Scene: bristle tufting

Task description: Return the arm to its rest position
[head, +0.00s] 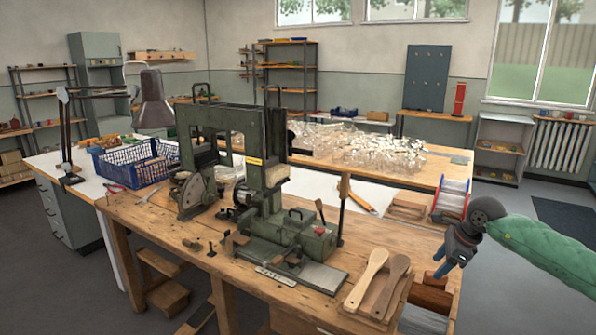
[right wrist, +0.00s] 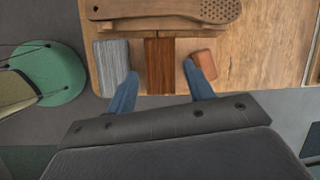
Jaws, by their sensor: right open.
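My right gripper (head: 441,267) is in the head view at the right end of the wooden workbench (head: 150,217), with my green-sleeved arm reaching in from the right. Its blue fingers are spread apart with nothing held between them. In the right wrist view the open fingers (right wrist: 160,88) point at the bench edge, one on each side of a dark red-brown block (right wrist: 160,62). I cannot tell the height of the fingers above it. A grey striped block (right wrist: 112,63) lies to the left and a small orange-brown block (right wrist: 203,66) to the right. My left gripper is not in view.
A green machine (head: 285,237) stands mid-bench. Pale (head: 364,280) and darker (head: 389,288) wooden brush bodies lie near the front right corner. A rack with red and blue sides (head: 452,200) stands behind my gripper. Open floor (head: 520,290) lies to the right.

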